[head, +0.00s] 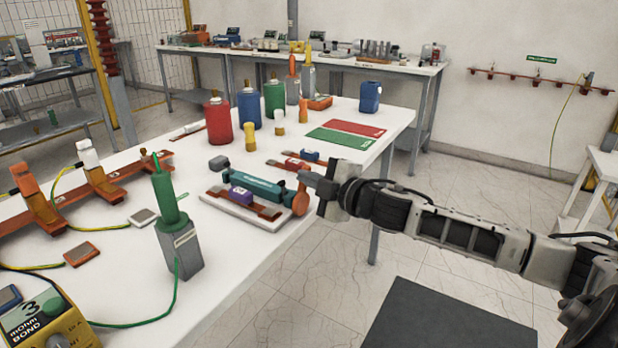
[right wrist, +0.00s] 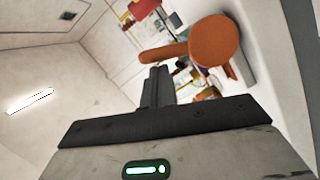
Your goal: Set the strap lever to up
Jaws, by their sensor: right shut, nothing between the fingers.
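The strap lever (head: 300,202) is an orange piece at the right end of a device near the table's right edge. The device has a pale base plate (head: 237,211), a teal bar (head: 270,190) and a purple block (head: 241,195). In the right wrist view the lever shows as a round orange disc (right wrist: 215,41) with an arm (right wrist: 163,53) reaching left. My right gripper (head: 309,180) is shut and empty, close beside the lever's upper end. Its fingertips (right wrist: 156,74) appear just by the lever arm; I cannot tell whether they touch. My left gripper is not in view.
A grey post with a green top (head: 178,235) stands at the near table edge. Red, blue and green bottles (head: 218,122) stand behind the device. Red and green mats (head: 342,138) lie farther back.

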